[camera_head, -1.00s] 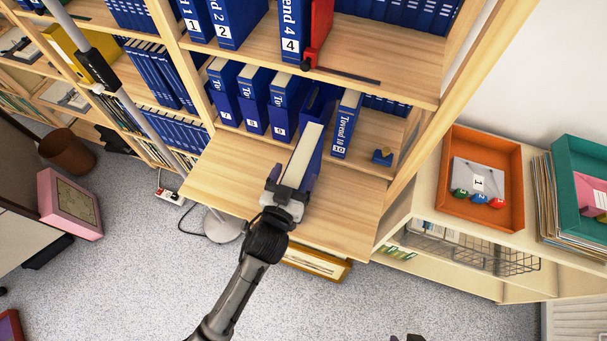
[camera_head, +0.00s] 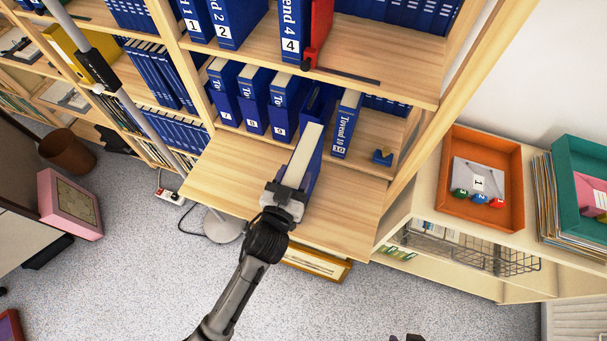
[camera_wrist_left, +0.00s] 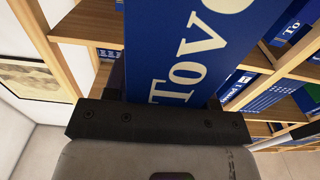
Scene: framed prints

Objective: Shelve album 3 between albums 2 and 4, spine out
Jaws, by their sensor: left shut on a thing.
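My left gripper (camera_head: 286,190) is shut on the near end of a blue album (camera_head: 306,158) with a cream page block, over the lower shelf board. In the left wrist view the album (camera_wrist_left: 200,40) stands up from the jaws and shows part of large white lettering; its number is out of sight. Album 2 (camera_head: 229,22) and album 4 (camera_head: 297,30) stand spine out on the upper shelf with a gap between them. A red bookend-like piece (camera_head: 320,28) stands right of album 4. Small dark tips at the bottom edge may be my right gripper (camera_head: 405,338).
Album 1 (camera_head: 194,20) stands left of album 2. Albums 7 (camera_head: 222,92), 9 (camera_head: 285,103) and 10 (camera_head: 346,123) stand on the lower shelf around the held album. A small blue object (camera_head: 382,157) lies at the right. The board (camera_head: 235,175) is bare at left.

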